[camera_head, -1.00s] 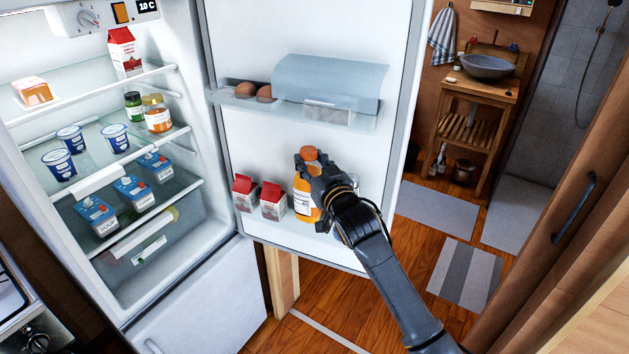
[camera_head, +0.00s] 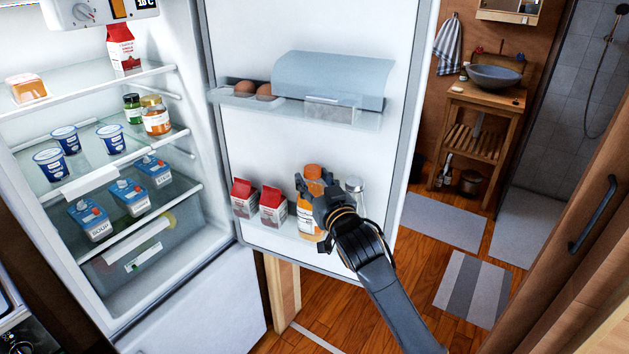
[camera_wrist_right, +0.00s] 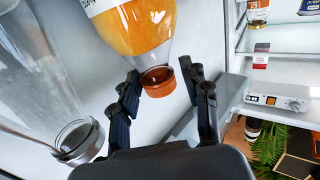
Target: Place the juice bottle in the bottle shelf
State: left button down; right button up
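The juice bottle (camera_head: 309,219), orange with an orange cap, stands upright in the lower door shelf (camera_head: 300,243) of the open fridge. It stands just right of two red-and-white cartons. My right gripper (camera_head: 318,188) is at the bottle's upper part and hides some of it. In the right wrist view, the gripper's fingers (camera_wrist_right: 163,82) are spread, with gaps on both sides of the bottle's cap (camera_wrist_right: 158,80). The bottle's orange body (camera_wrist_right: 140,30) lies beyond the fingertips. My left gripper is not in view.
Two cartons (camera_head: 272,207) stand left of the bottle. A clear glass bottle (camera_head: 354,186) stands to its right, close to the gripper; it also shows in the wrist view (camera_wrist_right: 40,80). The egg shelf (camera_head: 340,118) is above. Fridge shelves with food are left.

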jog(key=shift+d+f, duration=0.1)
jog(key=shift+s+d, duration=0.1)
jog(key=shift+s, duration=0.15)
jog(key=b+v, duration=0.1)
jog(key=v, duration=1)
jog(key=shift+s, duration=0.15)
jog(key=s+d+f+m+g+h, duration=0.1)
jog(key=s+d+f+g+h, duration=0.2)
jog(key=f, duration=1.5)
jog(key=s+d+f+g, duration=0.3)
jog(key=s+d+f, duration=0.1)
jog(key=f, duration=1.5)
jog(key=s+d+f+g+h, duration=0.1)
jog(key=s+d+f+g, duration=0.2)
jog(key=s+f, duration=0.9)
jog(key=s+d+f+g, duration=0.2)
jog(key=s+f, duration=0.4)
jog(key=s, duration=0.4)
jog(key=s+d+f+g+h, duration=0.1)
jog(key=s+d+f+g, duration=0.1)
jog(key=s+f, duration=0.5)
jog(key=s+d+f+g, duration=0.3)
jog(key=s+f, duration=0.3)
jog(key=s, duration=0.9)
jog(key=shift+f+h, duration=0.3)
jog(key=shift+h, duration=0.1)
